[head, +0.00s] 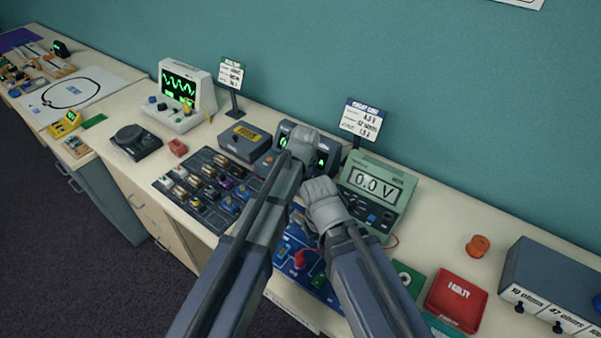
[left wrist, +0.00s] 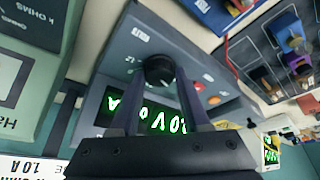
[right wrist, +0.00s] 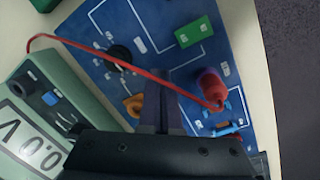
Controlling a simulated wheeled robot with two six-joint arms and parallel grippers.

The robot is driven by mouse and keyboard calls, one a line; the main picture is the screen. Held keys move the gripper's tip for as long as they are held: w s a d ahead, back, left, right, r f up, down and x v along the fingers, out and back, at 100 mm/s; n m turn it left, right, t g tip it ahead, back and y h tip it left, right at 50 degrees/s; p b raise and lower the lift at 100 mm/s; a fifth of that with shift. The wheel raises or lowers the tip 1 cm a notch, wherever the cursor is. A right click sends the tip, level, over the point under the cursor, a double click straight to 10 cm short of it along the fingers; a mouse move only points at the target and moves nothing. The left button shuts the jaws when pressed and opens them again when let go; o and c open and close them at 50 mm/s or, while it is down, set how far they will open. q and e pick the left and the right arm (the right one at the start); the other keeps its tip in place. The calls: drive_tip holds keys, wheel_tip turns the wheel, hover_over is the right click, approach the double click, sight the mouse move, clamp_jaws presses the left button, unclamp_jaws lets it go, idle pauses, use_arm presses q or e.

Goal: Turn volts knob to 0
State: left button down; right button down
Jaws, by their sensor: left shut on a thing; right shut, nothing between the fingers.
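The power supply (left wrist: 120,50) is a dark grey box with green digits, mostly hidden behind my left arm in the head view (head: 330,165). In the left wrist view its black volts knob (left wrist: 158,70) sits between the fingertips of my left gripper (left wrist: 160,84), which is shut on it. The knob's pointer is not clear. The green display (left wrist: 155,118) is upside down and partly covered by the fingers; I cannot read its volts surely. My right gripper (right wrist: 157,80) is shut and empty above the blue circuit board (right wrist: 150,15).
A green meter (head: 400,180) reading 0.0 V stands right of the supply. A red lead (right wrist: 130,66) crosses near my right fingers to a red plug (right wrist: 210,85). A component board (head: 195,205), a red faulty tray (head: 440,310) and a resistor box (head: 550,270) lie around.

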use_arm(q)
drive_tip(key=shift+s+n, duration=0.1)
drive_tip(key=shift+n, duration=0.2)
idle(0.4)
drive_tip(key=shift+c, duration=1.9)
unclamp_jaws()
drive_tip(key=p+v, duration=0.7)
drive_tip(key=shift+r, duration=0.45)
use_arm(e)
wheel_tip(320, 180, up, 7)
drive_tip(key=shift+r, duration=0.1)
